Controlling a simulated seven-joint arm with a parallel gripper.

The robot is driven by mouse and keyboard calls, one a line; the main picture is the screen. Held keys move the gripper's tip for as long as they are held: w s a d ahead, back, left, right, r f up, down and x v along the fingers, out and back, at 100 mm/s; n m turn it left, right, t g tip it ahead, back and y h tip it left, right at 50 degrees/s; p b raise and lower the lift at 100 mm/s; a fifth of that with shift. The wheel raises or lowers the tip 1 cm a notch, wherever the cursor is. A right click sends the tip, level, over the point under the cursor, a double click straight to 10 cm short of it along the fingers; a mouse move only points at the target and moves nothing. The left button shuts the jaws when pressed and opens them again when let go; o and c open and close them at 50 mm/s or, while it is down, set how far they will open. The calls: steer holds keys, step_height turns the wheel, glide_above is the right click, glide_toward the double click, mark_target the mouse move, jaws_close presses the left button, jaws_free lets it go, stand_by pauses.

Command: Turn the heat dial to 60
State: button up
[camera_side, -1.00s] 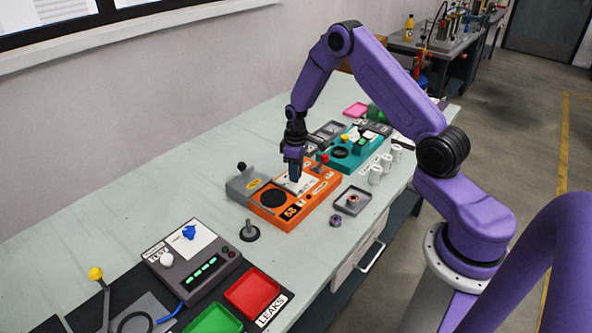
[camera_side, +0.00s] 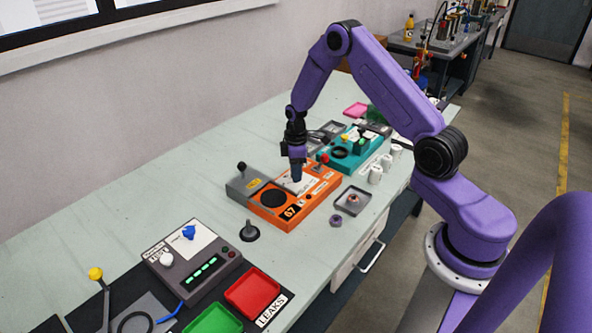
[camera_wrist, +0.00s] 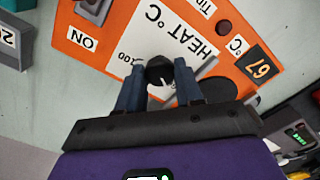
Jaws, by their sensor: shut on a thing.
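The orange heater box (camera_side: 318,199) sits on the bench, and its display (camera_side: 291,211) reads 67. In the wrist view the display (camera_wrist: 262,69) also reads 67, next to a "°C" mark. The black heat dial (camera_wrist: 159,70) sits on a white plate (camera_wrist: 150,38) lettered "HEAT °C", with "100" visible at its left. My gripper (camera_wrist: 159,84) points down over the box, with its two fingers shut on the dial, one on each side. A white pointer line shows on the dial. Much of the scale is hidden by the fingers. In the side view my gripper (camera_side: 297,178) hides the dial.
A grey unit with a black-knobbed lever (camera_side: 242,168) adjoins the box at the left. A teal box (camera_side: 352,152) stands behind it. A dark peg (camera_side: 249,231) stands in front.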

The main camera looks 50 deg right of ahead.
steer(key=o, duration=1)
steer(key=shift+o, duration=0.2)
step_height(320, 180, up, 17)
steer(key=shift+r, duration=0.2)
steer(key=s+a+r+n, duration=0.1)
steer(key=s+a+r, duration=0.1)
steer(key=s+a, duration=0.5)
steer(key=s+a+r+n, duration=0.1)
steer(key=s+a+r, duration=0.2)
steer(key=s+a, duration=0.55)
steer(key=s, duration=0.9)
steer(key=s+a+n, duration=0.1)
steer(key=s+a, duration=0.1)
steer(key=s, duration=0.8)
steer(key=shift+s+a, duration=0.2)
steer(key=shift+a, duration=0.1)
